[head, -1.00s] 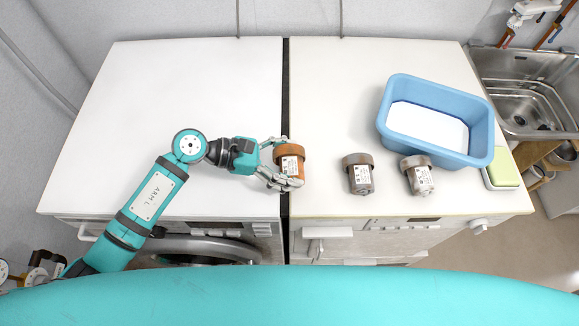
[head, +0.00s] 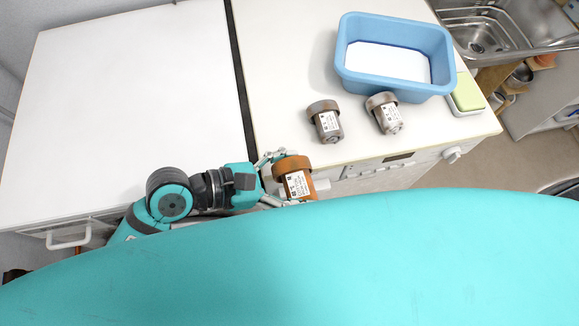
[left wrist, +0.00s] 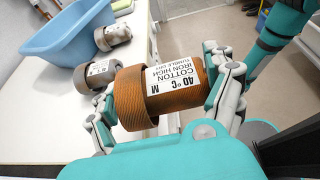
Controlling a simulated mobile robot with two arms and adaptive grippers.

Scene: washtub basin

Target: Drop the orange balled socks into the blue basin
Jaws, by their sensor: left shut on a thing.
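The orange balled socks (head: 291,172), a ribbed roll with a white care label, are held in my left gripper (head: 277,178), which is shut on them. In the left wrist view the orange socks (left wrist: 165,104) sit between the two fingers, label facing up. In the head view they are at the front edge of the white machine tops. The blue basin (head: 350,75) stands at the back right, upright, with a white bottom and nothing seen in it. It also shows in the left wrist view (left wrist: 70,35) at upper left. My right gripper is not in view.
Two grey-brown balled socks, one at left (head: 325,122) and one at right (head: 385,113), lie in front of the basin. A green and white sponge-like block (head: 466,95) is right of it. A metal sink (head: 480,35) is beyond. The left machine top (head: 120,100) is clear.

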